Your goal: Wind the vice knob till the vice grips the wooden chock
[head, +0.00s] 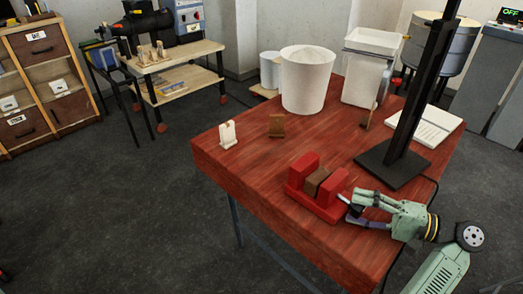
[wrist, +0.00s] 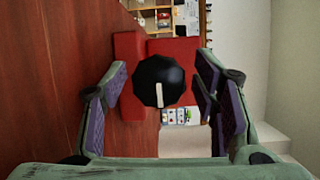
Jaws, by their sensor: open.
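The red vice (head: 303,170) sits on the red wooden table near its front edge. The brown wooden chock (head: 316,181) stands between its two jaws; I cannot tell whether both jaws touch it. In the wrist view the black, faceted round vice knob (wrist: 158,76) with a pale stripe is in front of the red vice (wrist: 128,58). My gripper (head: 352,208) is at the vice's right end. In the wrist view my gripper (wrist: 153,100) is open, its purple-padded fingers on either side of the knob, with gaps showing. The chock is hidden in the wrist view.
A black post on a square base (head: 393,164) stands close behind my gripper. A white bucket (head: 307,80), a white bin (head: 368,70), an open book (head: 433,126), a white holder (head: 228,134) and a small wooden block (head: 277,126) are on the table. The table's left front is clear.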

